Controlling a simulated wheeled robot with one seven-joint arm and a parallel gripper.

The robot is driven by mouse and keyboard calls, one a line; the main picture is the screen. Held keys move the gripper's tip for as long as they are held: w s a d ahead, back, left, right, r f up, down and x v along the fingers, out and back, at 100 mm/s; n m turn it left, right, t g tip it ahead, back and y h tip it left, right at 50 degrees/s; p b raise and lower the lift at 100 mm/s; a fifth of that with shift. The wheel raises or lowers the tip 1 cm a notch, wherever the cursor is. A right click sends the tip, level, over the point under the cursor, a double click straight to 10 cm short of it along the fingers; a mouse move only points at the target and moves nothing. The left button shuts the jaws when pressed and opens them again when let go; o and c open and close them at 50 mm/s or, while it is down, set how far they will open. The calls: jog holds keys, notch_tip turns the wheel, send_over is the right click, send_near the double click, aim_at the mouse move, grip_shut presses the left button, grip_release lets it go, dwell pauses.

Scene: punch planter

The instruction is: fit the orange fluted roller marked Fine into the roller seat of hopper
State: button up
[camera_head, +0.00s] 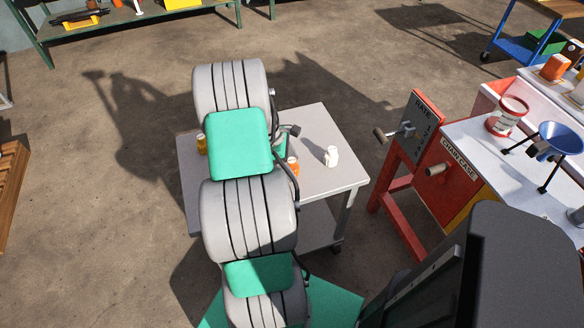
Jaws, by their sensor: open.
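An orange piece (293,164) with a pale part stands on the grey cart (322,120), close to the right side of my arm; it looks like the orange roller, but its flutes and marking are too small to read. A white piece (331,156) stands to its right. A yellow piece (202,144) shows at the cart's left edge, partly behind my arm. No hopper roller seat can be made out.
A red machine frame with a dark RATE plate (412,122) and crank handles stands right of the cart. A green bench stands at the back left.

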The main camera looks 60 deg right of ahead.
jog(key=shift+c, duration=0.4)
grip_shut()
dwell(0.4)
